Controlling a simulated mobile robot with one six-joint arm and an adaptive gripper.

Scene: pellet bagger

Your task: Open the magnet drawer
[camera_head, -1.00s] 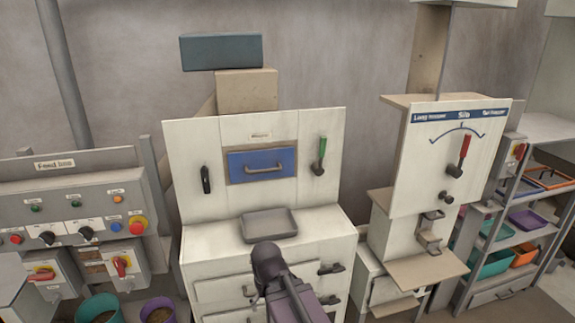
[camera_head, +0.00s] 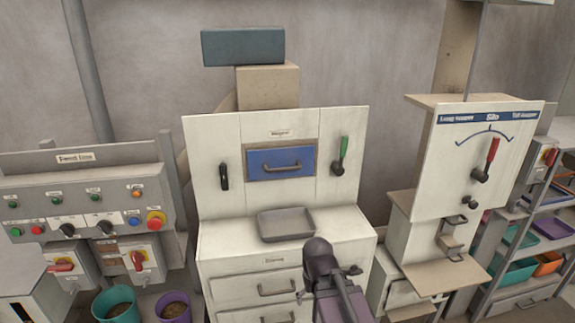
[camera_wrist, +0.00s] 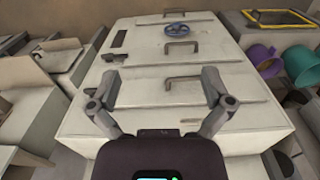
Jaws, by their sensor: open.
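The blue drawer (camera_head: 281,163) is set in the white upper panel, under a small label that seems to read "Magnet". It looks closed, with a grey bar handle (camera_head: 281,168) across its front. My arm rises at the bottom of the head view, in front of the lower cabinet and well below the blue drawer; the jaws cannot be made out there. In the wrist view my gripper (camera_wrist: 160,88) is open, its two fingers spread and nothing between them. It faces a white cabinet front with several bar handles, and the blue drawer is not clearly visible there.
A grey tray (camera_head: 286,224) sits on the lower cabinet top (camera_head: 345,232), below the blue drawer. A black handle (camera_head: 224,176) and a green lever (camera_head: 340,155) flank the drawer. The silo panel (camera_head: 490,160) with a red lever stands right; the feed control panel (camera_head: 80,205) stands left.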

